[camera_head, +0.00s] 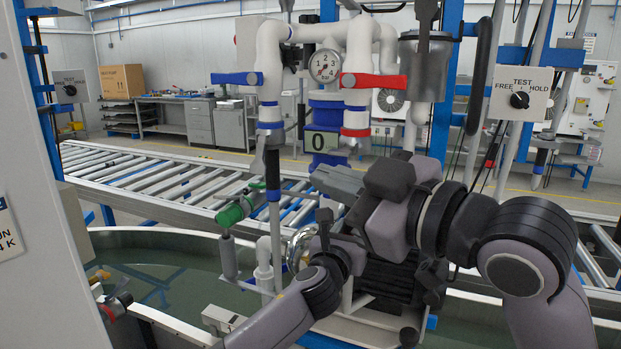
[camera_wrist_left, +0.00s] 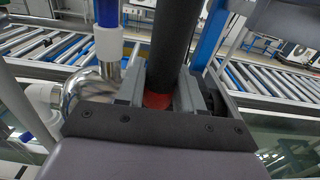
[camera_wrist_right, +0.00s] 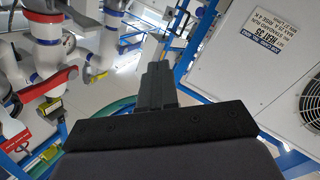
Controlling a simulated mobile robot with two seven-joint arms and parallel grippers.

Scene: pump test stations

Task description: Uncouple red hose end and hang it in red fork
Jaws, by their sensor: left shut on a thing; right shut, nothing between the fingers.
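My left gripper (camera_wrist_left: 160,98) is shut around a dark, upright hose (camera_wrist_left: 173,40) in the left wrist view. A red band (camera_wrist_left: 156,100) shows on the hose between the fingers. In the head view the right arm crosses in front, and the hold is hard to make out there. My right gripper (camera_head: 335,181) is shut and empty, below the red-handled valve (camera_head: 375,80) and its red collar (camera_head: 355,132). Its closed fingers show in the right wrist view (camera_wrist_right: 155,88), with the red handle (camera_wrist_right: 48,84) at left. I cannot identify the red fork.
A blue-handled valve (camera_head: 237,78) and a gauge (camera_head: 325,66) are on the white pipes. A green-ended part (camera_head: 235,210) stands left of my arms. A water tank (camera_head: 165,275) lies below, with a roller conveyor (camera_head: 150,175) behind. A TEST switch box (camera_head: 520,94) is at right.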

